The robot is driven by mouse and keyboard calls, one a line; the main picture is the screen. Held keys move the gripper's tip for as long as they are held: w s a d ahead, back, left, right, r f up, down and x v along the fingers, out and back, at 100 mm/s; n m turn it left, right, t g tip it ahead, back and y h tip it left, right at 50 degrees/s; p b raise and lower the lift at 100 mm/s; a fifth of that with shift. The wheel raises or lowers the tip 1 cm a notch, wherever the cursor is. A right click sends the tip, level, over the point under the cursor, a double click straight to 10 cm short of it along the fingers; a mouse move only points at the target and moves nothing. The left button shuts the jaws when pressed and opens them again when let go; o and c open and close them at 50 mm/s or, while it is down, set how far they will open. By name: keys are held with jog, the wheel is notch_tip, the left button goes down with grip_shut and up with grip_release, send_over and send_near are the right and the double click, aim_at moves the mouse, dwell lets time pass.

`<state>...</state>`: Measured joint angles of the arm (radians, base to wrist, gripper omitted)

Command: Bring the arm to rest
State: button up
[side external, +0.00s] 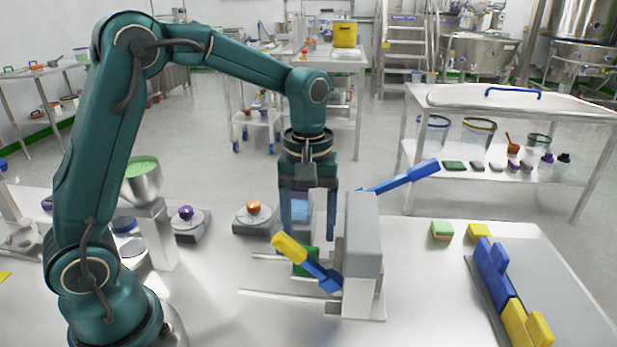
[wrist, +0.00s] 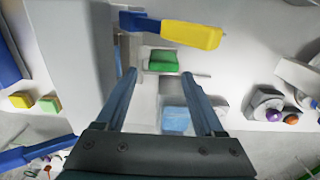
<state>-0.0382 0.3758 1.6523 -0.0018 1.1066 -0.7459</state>
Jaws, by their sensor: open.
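My gripper (side external: 308,232) points straight down over the steel table, its two fingers apart with nothing held between them. It stands just left of a grey upright block (side external: 363,235) with rails at its foot. The fingers also show in the wrist view (wrist: 159,74). A green block (side external: 305,262) lies low beside the grey block, partly hidden by a tool with a yellow end (side external: 289,247) and a blue handle. In the wrist view the green block (wrist: 162,61) appears just beyond the fingertips, and a light blue block (wrist: 176,119) shows between the fingers.
A long blue handle (side external: 405,177) sticks out from behind the grey block. Small units with a purple knob (side external: 186,212) and an orange knob (side external: 253,207) stand at left.

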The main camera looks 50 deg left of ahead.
jog(key=s+r+m+t, duration=0.2)
jog(key=s+r+t, duration=0.2)
jog(key=s+r, duration=0.3)
jog(key=s+d+f+m+t, duration=0.1)
jog(key=s+m, duration=0.5)
jog(key=m, duration=0.1)
jog(key=shift+s+t, duration=0.2)
jog(key=shift+t, duration=0.1)
